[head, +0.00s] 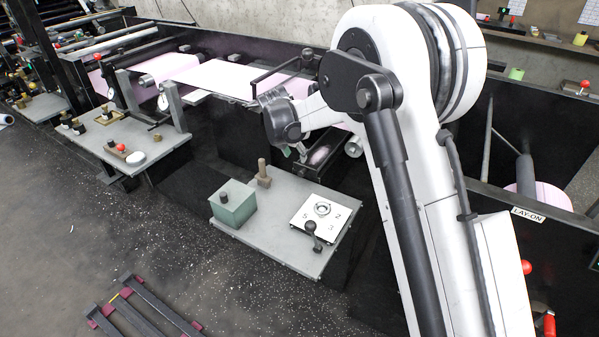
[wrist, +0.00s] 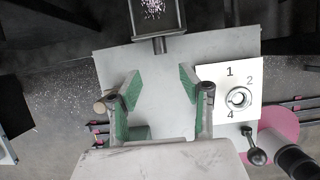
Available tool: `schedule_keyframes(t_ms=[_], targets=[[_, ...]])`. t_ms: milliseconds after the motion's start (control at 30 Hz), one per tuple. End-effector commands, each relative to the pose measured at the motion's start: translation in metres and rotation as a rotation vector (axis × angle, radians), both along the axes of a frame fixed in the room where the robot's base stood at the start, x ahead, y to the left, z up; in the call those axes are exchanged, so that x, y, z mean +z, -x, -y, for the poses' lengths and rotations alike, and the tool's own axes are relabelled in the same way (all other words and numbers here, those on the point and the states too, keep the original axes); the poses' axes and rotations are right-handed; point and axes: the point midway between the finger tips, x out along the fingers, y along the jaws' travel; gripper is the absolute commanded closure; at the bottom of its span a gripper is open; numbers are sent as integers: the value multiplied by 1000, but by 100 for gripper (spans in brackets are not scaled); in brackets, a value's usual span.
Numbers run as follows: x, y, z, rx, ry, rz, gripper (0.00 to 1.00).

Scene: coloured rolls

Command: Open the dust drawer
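The dust drawer (wrist: 178,27) is a dark tray with pale pinkish specks inside, at the top of the wrist view. In the head view the drawer (head: 310,171) shows under the pink web, partly hidden by my arm. Its inside is visible, but I cannot tell how far out it stands. My gripper (wrist: 158,78) is open and empty, its green-padded fingers spread apart short of the handle and not touching it. In the head view my gripper (head: 293,151) is beside the drawer, above the grey table.
The grey table (head: 278,237) holds a green box (head: 233,205), a wooden-coloured post (head: 264,173) and a white numbered dial plate (head: 323,210). A black ball-ended lever (head: 312,230) stands at the plate's front. Dark machine frame surrounds the drawer.

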Motion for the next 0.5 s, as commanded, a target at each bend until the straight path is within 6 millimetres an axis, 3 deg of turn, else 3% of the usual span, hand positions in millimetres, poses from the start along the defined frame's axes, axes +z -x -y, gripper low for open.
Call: schedule_keyframes(t_ms=[500], targets=[[-85, -31, 17, -2, -2, 1, 61]])
